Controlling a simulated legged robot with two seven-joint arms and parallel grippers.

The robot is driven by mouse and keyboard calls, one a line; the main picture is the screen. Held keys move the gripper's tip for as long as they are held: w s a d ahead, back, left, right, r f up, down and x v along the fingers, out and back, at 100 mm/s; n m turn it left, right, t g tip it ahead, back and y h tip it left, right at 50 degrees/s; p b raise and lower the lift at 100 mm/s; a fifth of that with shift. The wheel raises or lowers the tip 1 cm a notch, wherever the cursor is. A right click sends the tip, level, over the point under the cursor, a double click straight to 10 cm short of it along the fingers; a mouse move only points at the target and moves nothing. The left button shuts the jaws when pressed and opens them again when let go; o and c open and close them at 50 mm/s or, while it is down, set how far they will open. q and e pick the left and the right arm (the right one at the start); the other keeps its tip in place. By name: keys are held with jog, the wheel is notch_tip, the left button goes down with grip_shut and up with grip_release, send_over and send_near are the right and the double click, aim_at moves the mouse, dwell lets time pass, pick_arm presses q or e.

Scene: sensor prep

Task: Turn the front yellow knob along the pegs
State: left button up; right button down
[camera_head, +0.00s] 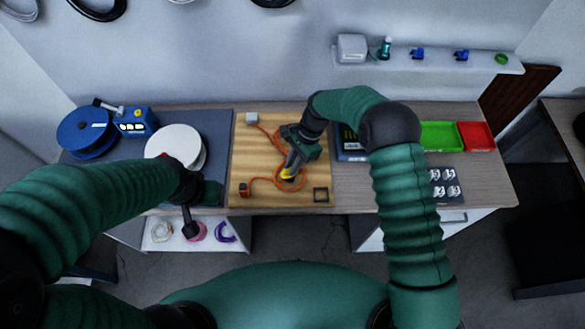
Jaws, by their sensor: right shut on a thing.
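The wooden board (260,132) lies in the middle of the bench, with an orange cable (262,180) looped across it. My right gripper (290,170) is over the board and shut on a yellow knob (288,173), which is mostly hidden by the fingers. An orange block (244,189) sits at the board's front left and a grey block (252,118) at its back left. A dark square frame (320,195) is at the front right corner. My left gripper (190,228) hangs at the bench's front edge, away from the board; its fingers are too small to read. Pegs are not clearly visible.
A white spool (175,142), a blue spool (86,132) and a blue-yellow device (136,122) stand left of the board. A green tray (440,135) and a red tray (476,136) are at right. A wall shelf (430,60) holds small items.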

jog(key=n+b, duration=0.2)
jog(key=shift+w+a+f+n+g+h, duration=0.1)
jog(key=shift+w+a+n+g+h, duration=0.05)
jog(key=shift+w+n+g+h, duration=0.2)
jog(key=n+h+b, duration=0.1)
jog(key=n+b, duration=0.1)
jog(key=n, duration=0.1)
jog(key=shift+a+n+g, duration=0.15)
jog(key=shift+n+g, duration=0.2)
jog(key=n+h+b, duration=0.1)
jog(key=n, duration=0.1)
jog(key=shift+a+n, duration=0.1)
jog(key=shift+n, duration=0.2)
jog(key=shift+r+n+h+b, duration=0.2)
jog(key=shift+n+h+b, duration=0.3)
jog(key=shift+n, duration=0.6)
jog(key=shift+a+r, duration=0.1)
jog(key=c, duration=1.4)
grip_release()
